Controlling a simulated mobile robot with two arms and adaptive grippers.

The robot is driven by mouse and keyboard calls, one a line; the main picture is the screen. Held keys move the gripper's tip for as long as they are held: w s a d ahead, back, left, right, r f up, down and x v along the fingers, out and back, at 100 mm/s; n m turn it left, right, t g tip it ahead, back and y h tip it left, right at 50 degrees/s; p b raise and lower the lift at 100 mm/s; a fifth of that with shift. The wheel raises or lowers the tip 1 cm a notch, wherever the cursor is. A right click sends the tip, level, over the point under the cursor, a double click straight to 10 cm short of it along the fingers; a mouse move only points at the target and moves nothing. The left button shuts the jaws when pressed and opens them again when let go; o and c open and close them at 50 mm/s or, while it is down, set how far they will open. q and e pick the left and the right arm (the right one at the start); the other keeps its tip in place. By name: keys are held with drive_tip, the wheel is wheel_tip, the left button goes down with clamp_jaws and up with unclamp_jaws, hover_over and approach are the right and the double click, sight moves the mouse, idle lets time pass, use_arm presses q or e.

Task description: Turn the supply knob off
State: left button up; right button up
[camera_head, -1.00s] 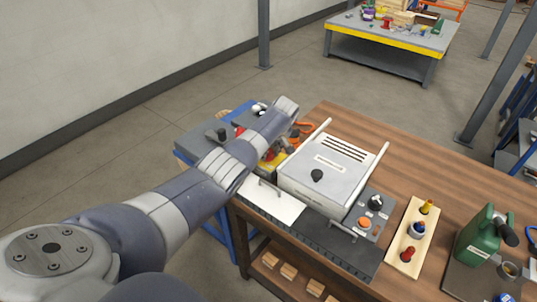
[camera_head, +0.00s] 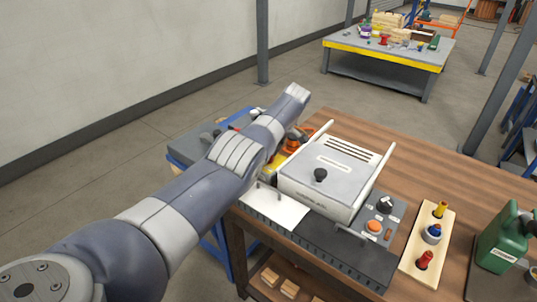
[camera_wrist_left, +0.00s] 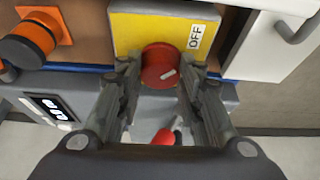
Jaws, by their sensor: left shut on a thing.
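The red round knob (camera_wrist_left: 160,66) sits on a yellow panel (camera_wrist_left: 133,30) in the left wrist view. A white OFF label (camera_wrist_left: 196,36) is on the panel, up and right of the knob. The white mark on the knob lies at its lower right, slanting up to the right. My left gripper (camera_wrist_left: 160,80) has a finger on each side of the knob and is shut on it. In the head view my left arm hides the gripper and knob; part of the yellow panel (camera_head: 282,161) shows beside the arm. My right gripper is not in view.
A red-tipped part (camera_wrist_left: 164,137) shows below the knob, between the fingers. A black and orange fitting (camera_wrist_left: 30,40) is left of the panel, and a white box with a handle (camera_wrist_left: 272,38) is right. The white box (camera_head: 328,170) stands close beside my arm in the head view.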

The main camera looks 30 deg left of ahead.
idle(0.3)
use_arm(q)
drive_tip(key=o, duration=1.1)
drive_tip(key=shift+c, duration=0.2)
drive_tip(key=shift+r, duration=0.1)
drive_tip(key=v, duration=1.1)
drive_tip(key=shift+r, duration=0.4)
drive_tip(key=shift+w+d, duration=0.1)
